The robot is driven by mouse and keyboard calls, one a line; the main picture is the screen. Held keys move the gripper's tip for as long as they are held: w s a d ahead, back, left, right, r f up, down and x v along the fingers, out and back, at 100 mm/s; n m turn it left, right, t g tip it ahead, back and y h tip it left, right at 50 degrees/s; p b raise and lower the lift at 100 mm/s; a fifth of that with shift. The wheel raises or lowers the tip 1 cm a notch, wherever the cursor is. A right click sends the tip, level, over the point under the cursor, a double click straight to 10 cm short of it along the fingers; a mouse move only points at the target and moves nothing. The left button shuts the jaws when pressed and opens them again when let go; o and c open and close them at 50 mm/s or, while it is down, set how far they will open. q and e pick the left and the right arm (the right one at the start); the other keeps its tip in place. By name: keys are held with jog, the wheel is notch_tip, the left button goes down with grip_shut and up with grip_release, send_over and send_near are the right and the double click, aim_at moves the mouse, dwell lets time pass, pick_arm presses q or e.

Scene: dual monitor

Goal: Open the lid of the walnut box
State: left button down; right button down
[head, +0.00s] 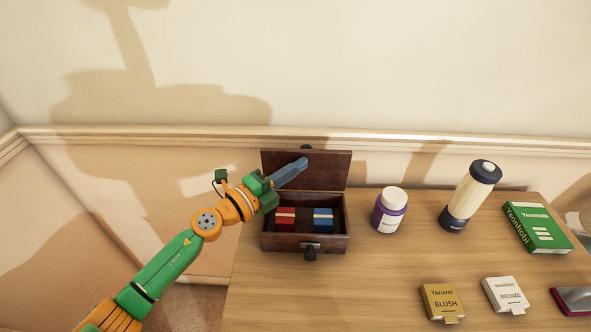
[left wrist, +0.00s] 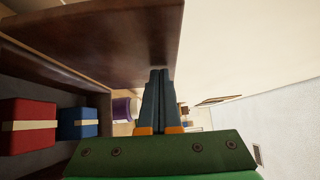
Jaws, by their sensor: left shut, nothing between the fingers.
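The walnut box (head: 278,242) stands on the table with its lid (head: 333,172) raised to about upright at the back. Inside lie a red block (head: 285,218) and a blue block (head: 323,219), each with a pale band; both also show in the left wrist view (left wrist: 28,127). My left gripper (head: 304,162) is shut and empty, its fingers in front of the raised lid's inner face, above the box. In the left wrist view its fingertips (left wrist: 159,72) overlap the lid's edge (left wrist: 120,40); I cannot tell whether they touch. My right gripper is not in view.
Right of the box stand a purple jar with a white lid (head: 389,210) and a tumbler with a dark cap (head: 468,197). A green box (head: 537,228) and small cartons (head: 441,302) lie further right. The table's front left (head: 260,295) is clear. A wall is behind.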

pick_arm(q)
jog(key=shift+w, duration=0.55)
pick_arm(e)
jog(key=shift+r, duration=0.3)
